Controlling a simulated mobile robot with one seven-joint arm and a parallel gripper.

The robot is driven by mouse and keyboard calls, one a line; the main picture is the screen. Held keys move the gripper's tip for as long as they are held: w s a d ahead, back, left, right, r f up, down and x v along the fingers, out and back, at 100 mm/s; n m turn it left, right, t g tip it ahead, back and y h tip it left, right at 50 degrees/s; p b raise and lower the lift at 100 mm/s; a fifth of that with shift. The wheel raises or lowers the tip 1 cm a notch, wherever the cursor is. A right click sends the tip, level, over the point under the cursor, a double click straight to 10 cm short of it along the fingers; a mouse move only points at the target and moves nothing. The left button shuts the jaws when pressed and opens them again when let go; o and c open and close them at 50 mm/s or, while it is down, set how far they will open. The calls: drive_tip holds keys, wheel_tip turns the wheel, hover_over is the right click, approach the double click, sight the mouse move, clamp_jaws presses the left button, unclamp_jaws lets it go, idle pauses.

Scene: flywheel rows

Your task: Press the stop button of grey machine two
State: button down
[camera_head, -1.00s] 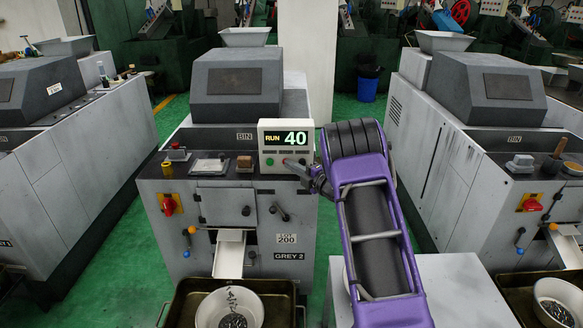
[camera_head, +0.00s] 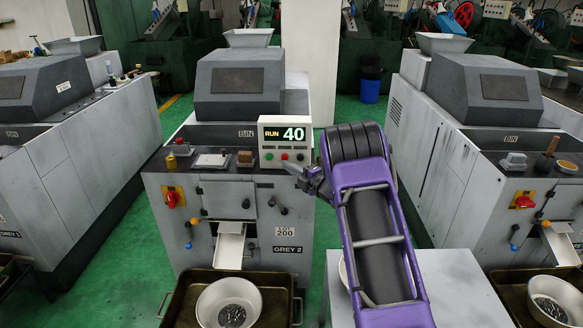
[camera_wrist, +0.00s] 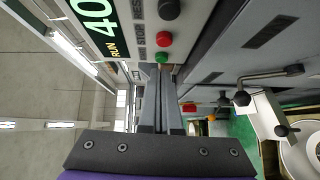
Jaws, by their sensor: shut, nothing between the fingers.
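Grey machine two (camera_head: 225,200), labelled GREY 2, stands in the middle of the head view. Its control box (camera_head: 262,144) has a display (camera_head: 285,134) reading RUN 40. Under it are a green button, a red button (camera_head: 285,157) and a dark knob. In the wrist view the red button (camera_wrist: 164,39) lies just beyond the green button (camera_wrist: 161,57), with the black knob (camera_wrist: 168,9) farther up. My gripper (camera_head: 290,167) is shut and empty, just below the box front. In the wrist view its fingertips (camera_wrist: 160,72) end near the green button; I cannot tell whether they touch anything.
A red rotary switch (camera_head: 173,198) and levers are on the machine's front. A bowl (camera_head: 228,303) of small parts sits in a tray below the chute. Similar grey machines (camera_head: 60,165) stand left and right (camera_head: 480,150), with green floor between.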

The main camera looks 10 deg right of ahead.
drive_tip(key=v, duration=0.9)
drive_tip(key=shift+d, duration=0.3)
drive_tip(key=shift+s, duration=0.15)
